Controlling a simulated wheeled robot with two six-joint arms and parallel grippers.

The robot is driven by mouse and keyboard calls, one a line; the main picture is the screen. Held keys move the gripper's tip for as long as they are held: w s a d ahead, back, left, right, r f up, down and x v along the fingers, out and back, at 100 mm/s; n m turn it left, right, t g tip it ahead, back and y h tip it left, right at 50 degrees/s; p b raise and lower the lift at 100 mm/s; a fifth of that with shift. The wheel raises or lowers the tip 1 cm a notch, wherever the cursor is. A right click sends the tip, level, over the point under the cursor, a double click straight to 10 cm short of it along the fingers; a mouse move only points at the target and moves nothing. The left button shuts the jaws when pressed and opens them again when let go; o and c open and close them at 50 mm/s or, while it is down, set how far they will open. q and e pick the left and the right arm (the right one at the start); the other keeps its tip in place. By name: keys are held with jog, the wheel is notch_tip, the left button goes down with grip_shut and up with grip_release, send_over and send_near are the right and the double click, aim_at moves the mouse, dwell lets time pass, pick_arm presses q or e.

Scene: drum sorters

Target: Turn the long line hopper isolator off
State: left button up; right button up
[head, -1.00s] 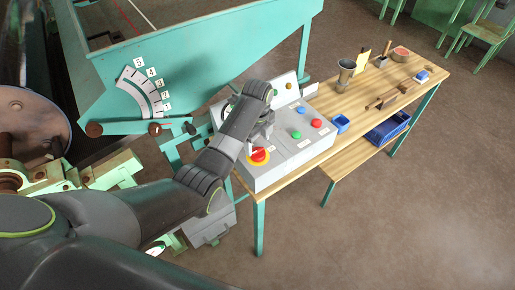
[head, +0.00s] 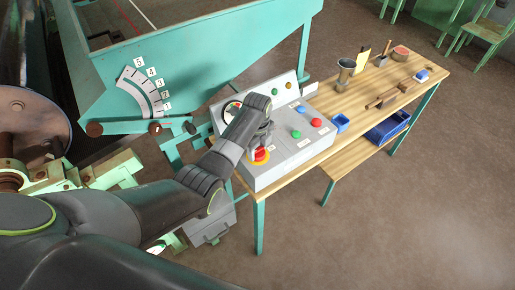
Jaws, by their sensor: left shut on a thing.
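A grey control box (head: 290,165) stands on the near left end of the wooden bench. Near its front left corner is a red rotary handle (head: 261,155) on a yellow round plate. My left gripper (head: 262,149) is over this handle and shut on it, hiding its upper part. The handle's exact angle is hard to tell. Labels on the box are too small to read. My right gripper is out of view.
The box also carries a red button (head: 316,122), a blue button (head: 300,109), a green button (head: 296,134) and a dial (head: 231,111). A teal hopper with a numbered scale (head: 144,90) is at left.

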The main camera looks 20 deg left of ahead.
pick_arm(q)
jog(key=shift+c, duration=0.5)
jog(key=shift+r+n+p, duration=0.1)
jog(key=shift+n+p, duration=0.25)
jog(key=shift+n, duration=0.05)
jog(key=n+p, duration=0.2)
jog(key=n, duration=0.1)
jog(key=shift+r, duration=0.1)
jog(key=n+p, duration=0.1)
jog(key=n, duration=0.1)
jog(key=shift+n, duration=0.3)
jog(key=n+p, duration=0.1)
jog(key=n, duration=0.1)
jog(key=shift+n, duration=0.4)
jog(key=n, duration=0.3)
jog(key=shift+n, duration=0.3)
jog(key=n, duration=0.4)
